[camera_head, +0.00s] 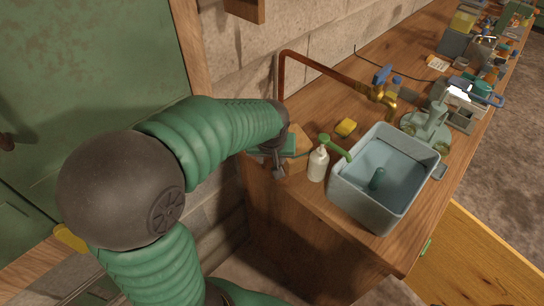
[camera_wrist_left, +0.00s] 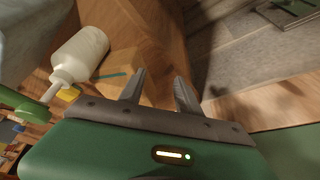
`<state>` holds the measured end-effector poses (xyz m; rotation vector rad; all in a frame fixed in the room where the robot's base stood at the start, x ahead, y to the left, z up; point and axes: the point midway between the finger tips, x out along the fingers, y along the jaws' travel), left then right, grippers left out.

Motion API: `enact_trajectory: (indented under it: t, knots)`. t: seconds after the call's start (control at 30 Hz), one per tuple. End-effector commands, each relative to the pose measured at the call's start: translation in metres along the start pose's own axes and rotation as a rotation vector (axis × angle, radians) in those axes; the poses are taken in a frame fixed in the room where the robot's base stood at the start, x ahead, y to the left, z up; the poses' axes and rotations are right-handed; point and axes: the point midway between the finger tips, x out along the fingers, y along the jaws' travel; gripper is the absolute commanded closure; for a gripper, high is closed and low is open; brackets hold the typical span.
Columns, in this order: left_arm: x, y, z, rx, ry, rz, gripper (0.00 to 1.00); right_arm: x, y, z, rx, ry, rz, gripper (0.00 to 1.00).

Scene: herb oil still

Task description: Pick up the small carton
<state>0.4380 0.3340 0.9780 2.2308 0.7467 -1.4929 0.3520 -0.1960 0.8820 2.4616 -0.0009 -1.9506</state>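The small carton appears to be a tan box (camera_head: 300,134) at the left end of the wooden counter, partly hidden by my left gripper (camera_head: 274,168). In the left wrist view the tan carton (camera_wrist_left: 117,64) has a thin teal stripe. It stands between a white bottle and my gripper's fingers. My left gripper (camera_wrist_left: 160,88) is open, with a clear gap between its two grey fingers. The left-hand finger overlaps the carton in the picture; I cannot tell if they touch. My right gripper is not in view.
A white pump bottle (camera_head: 318,163) with a green nozzle stands close beside the carton. A yellow sponge (camera_head: 346,127) lies behind. The stone wall (camera_head: 262,60) is close on the left.

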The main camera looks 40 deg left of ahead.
Motion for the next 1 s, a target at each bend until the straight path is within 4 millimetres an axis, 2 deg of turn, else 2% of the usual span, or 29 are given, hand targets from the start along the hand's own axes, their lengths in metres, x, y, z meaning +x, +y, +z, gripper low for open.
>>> enact_trajectory:
  t: [0.03,0.2,0.3,0.63,0.77,1.0]
  knots:
    - [0.000,0.000,0.000,0.000,0.000,0.000,0.52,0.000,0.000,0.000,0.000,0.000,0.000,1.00]
    - [0.000,0.000,0.000,0.000,0.000,0.000,0.30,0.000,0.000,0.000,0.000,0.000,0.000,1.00]
    - [0.000,0.000,0.000,0.000,0.000,0.000,0.20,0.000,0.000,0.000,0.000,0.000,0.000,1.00]
    - [-0.005,0.000,-0.001,0.000,0.002,0.001,0.20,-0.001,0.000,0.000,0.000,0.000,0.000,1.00]
    - [-0.027,0.001,-0.002,0.000,0.005,0.002,0.20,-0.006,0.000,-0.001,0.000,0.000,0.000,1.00]
    - [-0.098,0.001,-0.003,0.001,0.007,0.004,0.20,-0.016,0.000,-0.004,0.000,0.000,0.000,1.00]
